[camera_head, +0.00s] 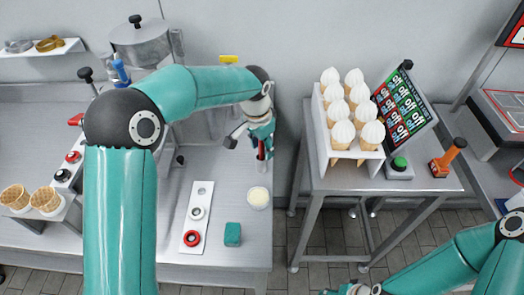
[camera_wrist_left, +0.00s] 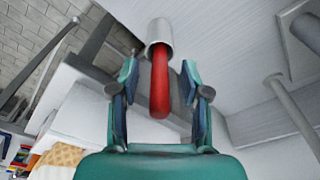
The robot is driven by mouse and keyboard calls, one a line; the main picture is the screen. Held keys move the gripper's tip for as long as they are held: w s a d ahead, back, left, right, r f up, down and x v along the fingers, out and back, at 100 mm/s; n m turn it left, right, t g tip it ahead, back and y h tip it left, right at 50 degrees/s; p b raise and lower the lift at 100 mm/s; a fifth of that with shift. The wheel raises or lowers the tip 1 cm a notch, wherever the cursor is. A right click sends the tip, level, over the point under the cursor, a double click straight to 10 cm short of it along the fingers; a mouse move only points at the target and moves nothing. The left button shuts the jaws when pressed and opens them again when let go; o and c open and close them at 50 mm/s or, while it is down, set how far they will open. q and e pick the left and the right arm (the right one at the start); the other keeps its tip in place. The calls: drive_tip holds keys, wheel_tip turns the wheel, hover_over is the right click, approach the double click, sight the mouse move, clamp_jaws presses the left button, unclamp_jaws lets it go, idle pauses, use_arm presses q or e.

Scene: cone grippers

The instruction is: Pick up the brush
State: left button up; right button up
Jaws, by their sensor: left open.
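A red handle (camera_head: 262,151), which appears to be the brush's, shows just below my left gripper (camera_head: 261,138) at the right edge of the left counter. In the left wrist view the red handle (camera_wrist_left: 160,85) sits between the two open fingers of that gripper (camera_wrist_left: 158,92), with visible gaps on both sides. Its far end meets a pale metal cylinder (camera_wrist_left: 160,38). I see no bristles. My right gripper (camera_head: 355,289) is partly cut off at the bottom edge, and its jaws cannot be made out.
A white strip with rings (camera_head: 197,215), a teal block (camera_head: 232,234) and a round cream-coloured tub (camera_head: 258,198) are on the left counter. The right table holds a rack of cones (camera_head: 347,150), a green button (camera_head: 399,164) and an orange tool (camera_head: 446,160). A gap separates the tables.

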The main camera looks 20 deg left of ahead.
use_arm(q)
drive_tip(key=shift+f, duration=0.3)
clamp_jaws()
drive_tip(key=shift+r, duration=0.1)
drive_tip(key=shift+r, duration=0.75)
wheel_tip(320, 180, up, 18)
drive_tip(key=p, duration=0.1)
drive_tip(key=shift+r, duration=0.2)
